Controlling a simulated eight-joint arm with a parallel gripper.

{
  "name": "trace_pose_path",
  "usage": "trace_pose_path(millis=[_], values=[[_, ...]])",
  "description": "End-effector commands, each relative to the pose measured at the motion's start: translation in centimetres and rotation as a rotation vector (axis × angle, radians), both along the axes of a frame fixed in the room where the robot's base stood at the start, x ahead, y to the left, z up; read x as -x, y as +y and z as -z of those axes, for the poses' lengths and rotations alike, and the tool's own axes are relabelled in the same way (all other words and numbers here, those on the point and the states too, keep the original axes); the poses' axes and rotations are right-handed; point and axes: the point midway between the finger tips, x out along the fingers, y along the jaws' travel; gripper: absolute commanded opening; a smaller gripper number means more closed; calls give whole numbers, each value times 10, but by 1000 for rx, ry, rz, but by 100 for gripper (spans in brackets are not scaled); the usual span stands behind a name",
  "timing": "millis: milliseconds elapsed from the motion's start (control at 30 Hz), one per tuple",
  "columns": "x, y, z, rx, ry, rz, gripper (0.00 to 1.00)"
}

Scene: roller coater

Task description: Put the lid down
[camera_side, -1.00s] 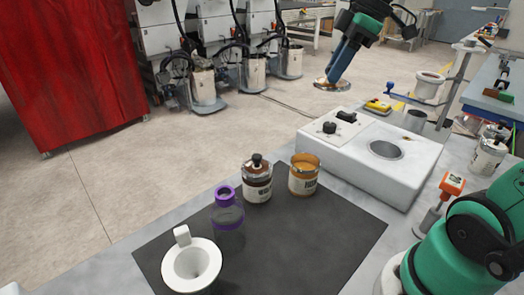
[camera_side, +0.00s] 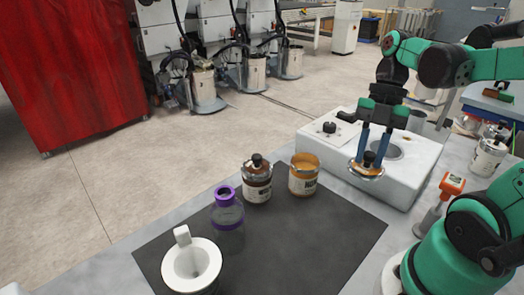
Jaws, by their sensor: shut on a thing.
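The lid (camera_side: 366,170) is a shiny round metal disc with a rim and a dark knob. My gripper (camera_side: 370,155) has two blue fingers pointing down and is shut on the lid's knob. It holds the lid in front of the white machine, to the right of the open jar (camera_side: 304,178) of orange-brown material. Whether the lid touches anything below it, I cannot tell. The open jar stands on the dark mat (camera_side: 300,240) next to a similar jar (camera_side: 257,183) that has its lid on.
A clear bottle with a purple collar (camera_side: 228,210) and a white funnel (camera_side: 191,264) stand on the mat to the left. The white machine (camera_side: 345,150) with a round well is behind my gripper. An orange-topped tool (camera_side: 450,187) stands at the right. The mat's front right is clear.

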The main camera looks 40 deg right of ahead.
Motion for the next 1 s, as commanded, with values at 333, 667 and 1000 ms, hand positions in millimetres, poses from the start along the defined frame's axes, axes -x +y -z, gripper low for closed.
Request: trace_pose_path(millis=[333,667,1000], values=[[-1,-1,62,0,0,2,0],[-1,0,95,0,0,2,0],[-1,-1,122,0,0,2,0]])
